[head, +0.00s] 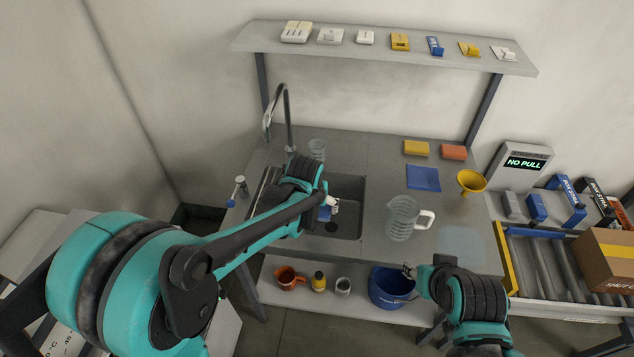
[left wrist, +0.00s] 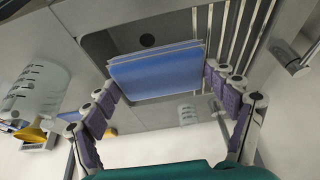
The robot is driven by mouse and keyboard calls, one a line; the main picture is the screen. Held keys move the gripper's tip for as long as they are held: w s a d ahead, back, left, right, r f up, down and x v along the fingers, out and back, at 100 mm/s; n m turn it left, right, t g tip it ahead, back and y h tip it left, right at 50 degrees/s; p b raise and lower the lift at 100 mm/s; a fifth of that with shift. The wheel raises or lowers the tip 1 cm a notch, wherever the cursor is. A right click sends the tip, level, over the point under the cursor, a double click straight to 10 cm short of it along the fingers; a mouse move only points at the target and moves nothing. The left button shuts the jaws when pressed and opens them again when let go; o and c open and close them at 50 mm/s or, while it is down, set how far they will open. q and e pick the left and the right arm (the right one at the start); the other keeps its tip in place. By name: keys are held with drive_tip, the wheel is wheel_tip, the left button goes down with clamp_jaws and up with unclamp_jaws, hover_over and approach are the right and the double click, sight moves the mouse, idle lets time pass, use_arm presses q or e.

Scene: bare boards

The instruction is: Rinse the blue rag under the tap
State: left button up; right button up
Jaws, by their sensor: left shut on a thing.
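The blue rag (left wrist: 157,72) is held flat between the fingers of my left gripper (left wrist: 160,90), which is shut on it. In the head view a small part of the rag (head: 325,213) shows at my left gripper (head: 329,205), over the grey sink basin (head: 347,190); the arm hides the rest. The tall curved tap (head: 287,115) stands behind the sink, left of the gripper. No water is seen running. My right gripper (head: 409,272) is low at the front, by the blue bucket; whether it is open cannot be told.
A clear jug (head: 402,218), a flat blue sheet (head: 423,178), a yellow funnel (head: 470,182) and two sponges (head: 416,148) stand or lie right of the sink. A clear beaker (head: 317,149) is behind it. The blue bucket (head: 388,290) is on the lower shelf.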

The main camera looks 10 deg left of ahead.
use_arm(q)
drive_tip(key=shift+w+d+r, duration=0.3)
drive_tip(key=shift+w+d, duration=0.05)
drive_tip(key=shift+w, duration=0.3)
drive_tip(key=shift+w+a, duration=0.2)
drive_tip(key=shift+a, duration=0.45)
drive_tip(key=w+a+f+b, duration=0.2)
drive_tip(key=w+a, duration=0.6)
drive_tip(key=a, duration=0.1)
drive_tip(key=shift+a+f, duration=0.25)
drive_tip(key=shift+f, duration=0.1)
use_arm(e)
drive_tip(key=shift+w+f, duration=0.25)
drive_tip(key=shift+f, duration=0.85)
use_arm(q)
drive_tip(key=shift+w, duration=0.1)
